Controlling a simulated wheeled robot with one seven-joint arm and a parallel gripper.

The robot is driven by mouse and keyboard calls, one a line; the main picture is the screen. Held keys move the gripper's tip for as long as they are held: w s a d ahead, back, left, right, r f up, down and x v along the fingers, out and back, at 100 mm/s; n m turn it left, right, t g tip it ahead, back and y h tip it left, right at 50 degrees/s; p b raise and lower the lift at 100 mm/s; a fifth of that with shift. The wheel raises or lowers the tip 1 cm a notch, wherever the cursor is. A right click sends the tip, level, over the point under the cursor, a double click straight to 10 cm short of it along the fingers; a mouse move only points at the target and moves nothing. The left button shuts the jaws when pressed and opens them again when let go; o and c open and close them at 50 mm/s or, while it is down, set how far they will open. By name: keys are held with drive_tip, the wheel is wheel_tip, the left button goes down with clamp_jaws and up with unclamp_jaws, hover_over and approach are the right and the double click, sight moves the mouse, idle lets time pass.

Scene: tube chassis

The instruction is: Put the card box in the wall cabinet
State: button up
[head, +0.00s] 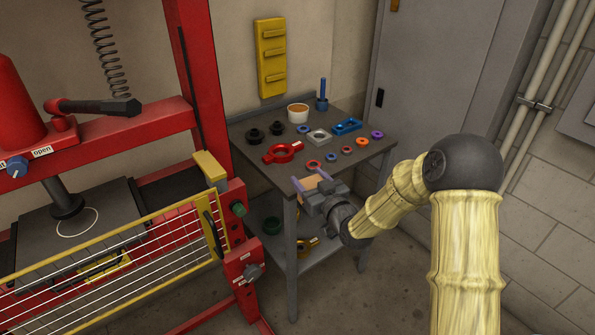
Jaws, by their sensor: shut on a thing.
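My gripper (311,180) is at the front edge of the grey work table, seen from behind. Its two purple-tipped fingers are on either side of a small tan card box (308,183), which it grips. My gripper's body hides part of the box. A tall grey cabinet or door (430,65) with a black handle stands behind the table and looks shut. A grey box (579,115) on the right wall is cut off by the picture edge. I cannot tell which of these is the wall cabinet.
The table (262,178) carries a red ring with handles (283,152), a white tub (298,113), a blue tray (347,127) and several small rings. A red press frame (205,90) with a yellow-edged guard (120,240) stands left. Floor shows right of the table.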

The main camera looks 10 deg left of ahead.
drive_tip(key=s+d+f+m+t+h, duration=0.1)
drive_tip(key=d+f+m+h, duration=0.3)
drive_tip(key=d+f, duration=0.9)
drive_tip(key=s+d+f+m+t+h, duration=0.2)
drive_tip(key=d+f+h, duration=0.6)
drive_tip(key=d+f, duration=0.4)
drive_tip(key=shift+s+d+f+m+t, duration=0.25)
drive_tip(key=shift+d+f+m+t, duration=0.15)
drive_tip(key=shift+d+m+t, duration=0.65)
drive_tip(key=shift+d+g, duration=0.2)
drive_tip(key=shift+g, duration=0.05)
drive_tip(key=shift+a, duration=0.1)
